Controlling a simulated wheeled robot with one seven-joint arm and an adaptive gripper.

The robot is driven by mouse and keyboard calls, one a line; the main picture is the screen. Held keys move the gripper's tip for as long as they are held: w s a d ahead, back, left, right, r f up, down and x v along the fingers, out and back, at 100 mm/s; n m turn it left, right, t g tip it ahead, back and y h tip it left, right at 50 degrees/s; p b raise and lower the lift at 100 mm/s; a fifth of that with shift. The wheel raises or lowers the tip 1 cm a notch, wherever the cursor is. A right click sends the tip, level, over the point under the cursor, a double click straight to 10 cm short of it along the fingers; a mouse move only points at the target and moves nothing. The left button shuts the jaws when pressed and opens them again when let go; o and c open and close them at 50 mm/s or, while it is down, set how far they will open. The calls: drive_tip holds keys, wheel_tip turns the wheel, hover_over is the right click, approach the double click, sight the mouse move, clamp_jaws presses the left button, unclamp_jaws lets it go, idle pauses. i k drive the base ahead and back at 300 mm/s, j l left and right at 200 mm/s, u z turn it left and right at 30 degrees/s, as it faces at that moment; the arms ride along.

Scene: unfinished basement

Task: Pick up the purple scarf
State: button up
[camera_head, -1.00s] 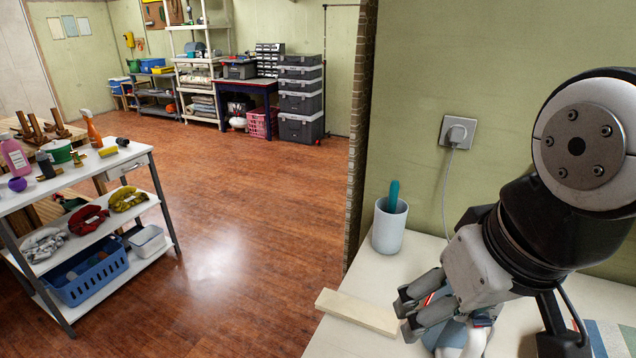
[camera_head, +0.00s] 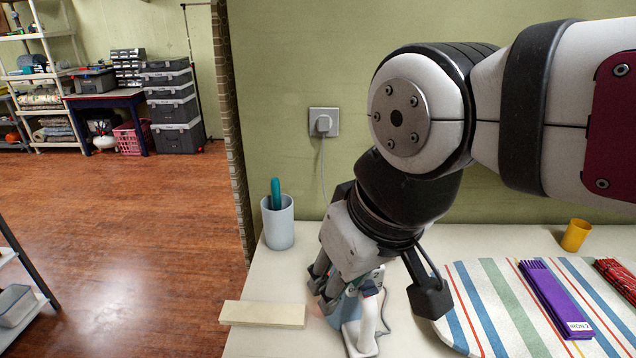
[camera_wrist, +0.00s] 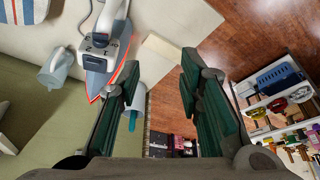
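The purple scarf (camera_head: 548,298) lies folded flat on the striped ironing surface (camera_head: 492,300) at the right of the head view. It has fringe at its far end and a white label at its near end. My gripper (camera_head: 322,285) is well to the left of it, pointing down near the white and grey iron. In the wrist view my gripper (camera_wrist: 160,62) is open, with its dark green fingers apart and nothing between them. The scarf is not visible in the wrist view.
A red scarf (camera_head: 616,277) lies right of the purple one, and a yellow cup (camera_head: 576,235) stands behind. The iron (camera_head: 366,322), a wooden strip (camera_head: 262,314) and a pale cup with a teal handle (camera_head: 278,222) are near my gripper. A blue jug (camera_wrist: 57,70) shows in the wrist view.

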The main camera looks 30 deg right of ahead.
sight(570, 323)
drive_tip(key=z, duration=1.85)
drive_tip(key=l+z, duration=0.1)
drive_tip(key=z, duration=0.35)
drive_tip(key=l+z, duration=0.15)
drive_tip(key=z, duration=0.35)
